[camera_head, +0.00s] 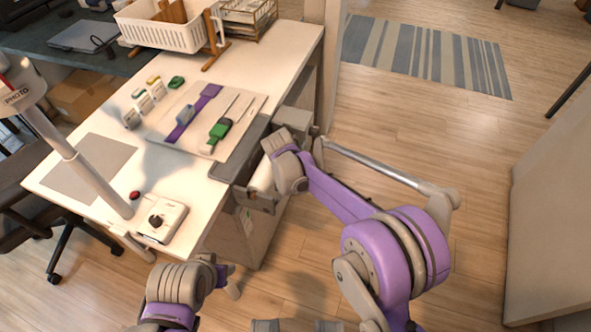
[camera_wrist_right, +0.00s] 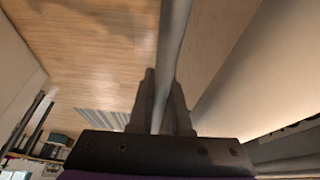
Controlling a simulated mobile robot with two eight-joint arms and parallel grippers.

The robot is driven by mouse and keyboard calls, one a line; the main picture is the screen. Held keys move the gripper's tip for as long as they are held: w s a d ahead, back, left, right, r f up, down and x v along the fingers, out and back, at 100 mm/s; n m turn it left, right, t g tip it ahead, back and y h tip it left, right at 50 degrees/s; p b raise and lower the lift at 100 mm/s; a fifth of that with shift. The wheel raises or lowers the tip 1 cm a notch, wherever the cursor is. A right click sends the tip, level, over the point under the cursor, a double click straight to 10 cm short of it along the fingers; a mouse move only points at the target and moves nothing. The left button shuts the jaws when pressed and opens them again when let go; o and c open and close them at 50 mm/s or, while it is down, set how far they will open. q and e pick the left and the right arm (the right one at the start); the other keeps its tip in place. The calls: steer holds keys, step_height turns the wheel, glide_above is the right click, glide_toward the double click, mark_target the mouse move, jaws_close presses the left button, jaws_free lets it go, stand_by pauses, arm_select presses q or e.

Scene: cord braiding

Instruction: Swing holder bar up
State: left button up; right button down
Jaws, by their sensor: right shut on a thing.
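The holder bar appears to be the long grey bar (camera_head: 375,164) sticking out to the right over the floor from near the table's right edge. A grey bar (camera_wrist_right: 173,50) runs down between the two fingers of my right gripper (camera_wrist_right: 160,125) in the right wrist view, and the gripper is shut on it. In the head view my right arm reaches to the table's right edge, with the right gripper (camera_head: 312,138) at the bar's near end, its fingers hard to make out. My left gripper (camera_head: 230,282) is low, in front of the table; its fingers are too small to judge.
The white table (camera_head: 285,50) carries a board (camera_head: 245,125) with cords, a white basket (camera_head: 150,32) and a dial box (camera_head: 162,222). A beige panel (camera_head: 550,220) stands at right. Wooden floor beside the bar is clear.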

arm_select(q)
steer(key=shift+r, duration=0.15)
arm_select(e)
steer(key=shift+a+h, duration=0.15)
steer(key=shift+h, duration=0.35)
steer(key=c, duration=0.9)
jaws_free()
steer(key=shift+o, duration=0.2)
steer(key=shift+r, duration=0.1)
arm_select(q)
steer(key=shift+r+p, duration=0.8)
steer(key=shift+p, duration=0.05)
arm_select(e)
steer(key=v, duration=1)
steer(key=shift+a+r, duration=0.25)
steer(key=shift+r, duration=0.15)
arm_select(q)
steer(key=shift+c, duration=0.3)
